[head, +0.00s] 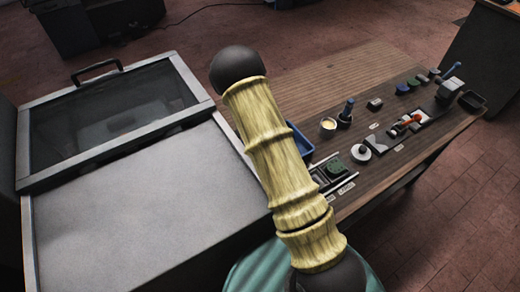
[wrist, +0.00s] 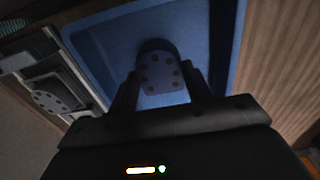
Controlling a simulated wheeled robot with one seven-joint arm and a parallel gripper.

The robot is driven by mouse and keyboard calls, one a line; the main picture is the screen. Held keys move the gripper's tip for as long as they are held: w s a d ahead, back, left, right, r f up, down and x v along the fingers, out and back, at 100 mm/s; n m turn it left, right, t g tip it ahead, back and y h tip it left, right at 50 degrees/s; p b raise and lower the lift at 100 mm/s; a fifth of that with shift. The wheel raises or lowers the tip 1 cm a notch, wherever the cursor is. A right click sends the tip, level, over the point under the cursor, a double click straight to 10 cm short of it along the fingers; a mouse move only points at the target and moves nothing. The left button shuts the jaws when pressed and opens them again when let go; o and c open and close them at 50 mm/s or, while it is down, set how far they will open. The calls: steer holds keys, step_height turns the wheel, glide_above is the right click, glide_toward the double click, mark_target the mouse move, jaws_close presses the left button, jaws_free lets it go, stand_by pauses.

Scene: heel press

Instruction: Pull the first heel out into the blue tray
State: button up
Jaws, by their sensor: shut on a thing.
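A dark heel (wrist: 160,73) with several round dots on its face sits between the fingers of my gripper (wrist: 161,85) in the wrist view. The gripper is shut on it. The heel is in front of the blue tray (wrist: 92,42), whose inside fills the view behind it. I cannot tell whether the heel touches the tray floor. In the head view only an edge of the blue tray (head: 301,143) shows beside my arm, which hides the gripper and the heel.
A metal fixture (wrist: 58,75) with a dotted oval piece stands left of the tray. On the wooden table (head: 350,90) are a small tub (head: 328,125), a dark blue-topped bottle (head: 346,112), a pale disc (head: 361,152) and a red-handled device (head: 408,122). A large grey cabinet (head: 140,200) stands at left.

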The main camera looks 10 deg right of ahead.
steer(key=shift+f+b, duration=0.5)
steer(key=shift+f, duration=0.4)
steer(key=o, duration=1.3)
steer(key=shift+r, duration=0.2)
steer(key=shift+r+p, duration=2.9)
steer(key=shift+r, duration=0.5)
